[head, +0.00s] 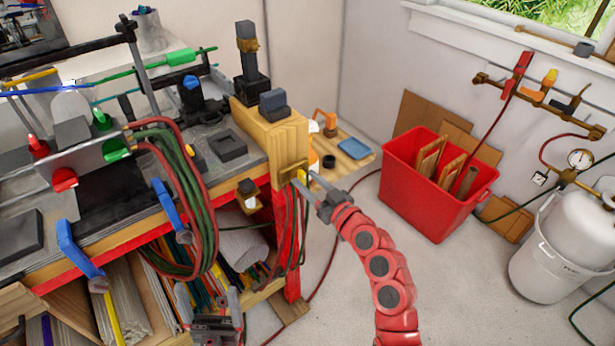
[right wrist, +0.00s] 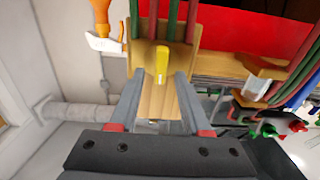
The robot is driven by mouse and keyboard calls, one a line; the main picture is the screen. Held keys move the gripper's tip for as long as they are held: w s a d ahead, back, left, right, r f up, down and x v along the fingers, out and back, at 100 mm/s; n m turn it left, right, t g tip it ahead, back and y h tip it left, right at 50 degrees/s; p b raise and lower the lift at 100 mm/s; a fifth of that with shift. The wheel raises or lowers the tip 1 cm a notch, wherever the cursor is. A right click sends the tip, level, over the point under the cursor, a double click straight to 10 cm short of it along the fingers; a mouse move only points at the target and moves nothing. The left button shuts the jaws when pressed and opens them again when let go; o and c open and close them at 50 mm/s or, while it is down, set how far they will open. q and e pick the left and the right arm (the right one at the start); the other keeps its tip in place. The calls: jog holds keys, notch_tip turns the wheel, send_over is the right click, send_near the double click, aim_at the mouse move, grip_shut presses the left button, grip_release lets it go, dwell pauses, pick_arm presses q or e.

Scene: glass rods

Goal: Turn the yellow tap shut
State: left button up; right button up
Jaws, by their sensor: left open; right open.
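The yellow tap (head: 301,175) sits on a brass-coloured plate at the end of the wooden bench. In the right wrist view, the yellow tap (right wrist: 161,64) shows as a yellow lever in front of the plate. My right gripper (head: 306,181) reaches it from the red arm. In the right wrist view, its open fingers (right wrist: 160,78) lie on either side of the lever; whether they touch it I cannot tell. My left gripper (head: 208,302) is open and low in front of the shelf under the bench, with nothing seen in it.
Red and green hoses (head: 185,185) hang over the bench edge near the tap. Blue clamps (head: 72,247) grip the bench front. A red crate (head: 418,195) and a white gas cylinder (head: 588,215) stand to the right. Open floor lies between bench and crate.

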jog(key=shift+w+a, duration=0.15)
jog(key=shift+w, duration=0.1)
grip_shut()
